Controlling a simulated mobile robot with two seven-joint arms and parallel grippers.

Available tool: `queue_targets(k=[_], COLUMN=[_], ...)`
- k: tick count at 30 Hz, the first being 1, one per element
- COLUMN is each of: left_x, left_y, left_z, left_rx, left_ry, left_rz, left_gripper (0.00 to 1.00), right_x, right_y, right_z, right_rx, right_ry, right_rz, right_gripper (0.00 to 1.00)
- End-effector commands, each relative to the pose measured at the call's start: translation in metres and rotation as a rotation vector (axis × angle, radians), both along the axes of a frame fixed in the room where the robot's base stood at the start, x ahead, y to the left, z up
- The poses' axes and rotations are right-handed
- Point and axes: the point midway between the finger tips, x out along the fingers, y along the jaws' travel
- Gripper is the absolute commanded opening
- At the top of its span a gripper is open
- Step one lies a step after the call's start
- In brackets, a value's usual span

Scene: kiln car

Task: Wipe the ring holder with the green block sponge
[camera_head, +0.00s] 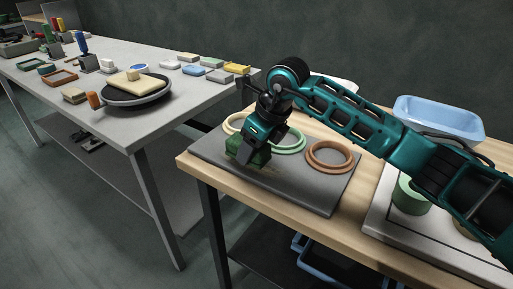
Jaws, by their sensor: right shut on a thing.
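My right gripper (252,141) points down and is shut on the dark green block sponge (256,156). The sponge is low over the left part of a dark grey slab (300,190); it looks to touch the slab, but the contact is hard to see. A cream ring (234,121), a green ring (293,143) and a brown-orange ring (329,157) lie flat on this slab, which appears to be the ring holder. The gripper partly hides the cream and green rings. My left gripper is not in view.
A blue basin (438,118) stands at the back right of the wooden table (372,208). A pale tray (380,222) with a green cup (408,195) is at right. A grey table (190,95) at left holds a dark round pan (115,97) and several small blocks.

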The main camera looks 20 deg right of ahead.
Motion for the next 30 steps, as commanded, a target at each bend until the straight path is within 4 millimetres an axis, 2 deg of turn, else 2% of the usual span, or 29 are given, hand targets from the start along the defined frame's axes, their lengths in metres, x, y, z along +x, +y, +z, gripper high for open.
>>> queue_targets(k=[21, 30], left_x=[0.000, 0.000], left_y=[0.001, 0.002], left_z=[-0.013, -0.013], left_rx=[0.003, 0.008], left_ry=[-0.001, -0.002], left_rz=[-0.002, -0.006], left_gripper=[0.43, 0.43], right_x=[0.061, 0.066], right_y=[0.038, 0.041], right_z=[0.000, 0.000], right_rx=[-0.001, -0.002], right_ry=[-0.001, 0.000], right_rz=[0.001, 0.001], right_gripper=[0.35, 0.35])
